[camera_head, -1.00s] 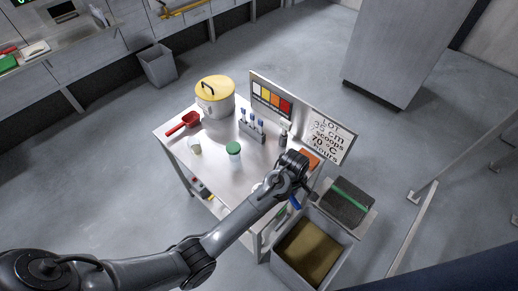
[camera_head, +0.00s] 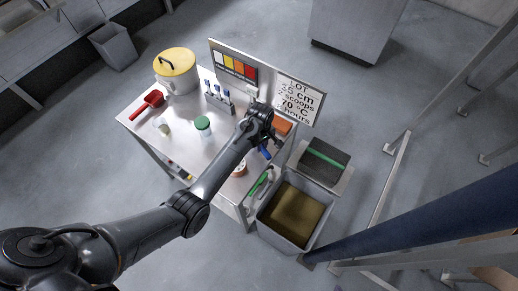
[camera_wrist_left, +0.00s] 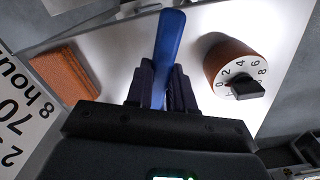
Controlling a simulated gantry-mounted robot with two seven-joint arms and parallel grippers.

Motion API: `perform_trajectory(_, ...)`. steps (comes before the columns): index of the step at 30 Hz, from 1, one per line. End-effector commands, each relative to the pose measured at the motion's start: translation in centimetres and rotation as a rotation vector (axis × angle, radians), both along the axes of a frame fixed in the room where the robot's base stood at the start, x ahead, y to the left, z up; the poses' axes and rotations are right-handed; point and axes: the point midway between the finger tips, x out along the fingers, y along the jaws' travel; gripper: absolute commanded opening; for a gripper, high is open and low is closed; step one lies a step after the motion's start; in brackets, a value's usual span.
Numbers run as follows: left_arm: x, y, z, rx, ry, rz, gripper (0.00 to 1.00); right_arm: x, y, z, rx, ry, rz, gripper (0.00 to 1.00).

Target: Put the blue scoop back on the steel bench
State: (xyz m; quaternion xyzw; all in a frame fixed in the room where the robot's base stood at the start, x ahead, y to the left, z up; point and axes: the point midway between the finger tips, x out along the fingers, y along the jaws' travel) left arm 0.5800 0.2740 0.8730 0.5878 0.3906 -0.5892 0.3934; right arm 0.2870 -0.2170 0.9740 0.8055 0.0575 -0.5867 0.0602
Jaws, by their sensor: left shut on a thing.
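My left gripper (camera_head: 268,143) is shut on the blue scoop (camera_head: 264,153), over the right end of the steel bench (camera_head: 180,152). In the left wrist view the blue handle (camera_wrist_left: 169,45) stands up between the two dark fingers (camera_wrist_left: 163,88). The scoop's bowl is hidden, and I cannot tell whether the scoop touches the bench. The bench's pale top lies behind the handle, between an orange-brown block (camera_wrist_left: 63,75) and a round numbered dial (camera_wrist_left: 232,68). My right gripper is not in view.
A red scoop (camera_head: 150,101), yellow-lidded pot (camera_head: 176,72), green-capped jar (camera_head: 203,126) and tube rack (camera_head: 217,103) stand on the bench. A sign board (camera_head: 295,95) lines its back edge.

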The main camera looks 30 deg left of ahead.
Motion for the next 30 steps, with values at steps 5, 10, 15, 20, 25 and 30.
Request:
perform_trajectory(5, 0.2, 0.8, -0.5, 0.0, -0.001, 0.001, 0.0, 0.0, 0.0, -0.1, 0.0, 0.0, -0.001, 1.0)
perform_trajectory(10, 0.2, 0.8, -2.4, -0.001, 0.001, 0.0, 0.0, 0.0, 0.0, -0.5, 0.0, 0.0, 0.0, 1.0)
perform_trajectory(15, 0.2, 0.8, -4.1, 0.0, 0.001, 0.001, 0.0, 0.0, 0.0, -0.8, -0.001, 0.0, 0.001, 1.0)
perform_trajectory(20, 0.2, 0.8, -4.5, 0.001, -0.001, 0.0, 0.0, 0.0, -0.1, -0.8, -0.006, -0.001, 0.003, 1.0)
perform_trajectory(25, 0.1, 0.8, -4.5, 0.0, 0.0, 0.0, 0.3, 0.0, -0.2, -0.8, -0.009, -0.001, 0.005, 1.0)
perform_trajectory(30, 0.2, 0.7, -4.5, 0.0, 0.0, 0.001, 0.52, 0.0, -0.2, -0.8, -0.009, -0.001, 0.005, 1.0)
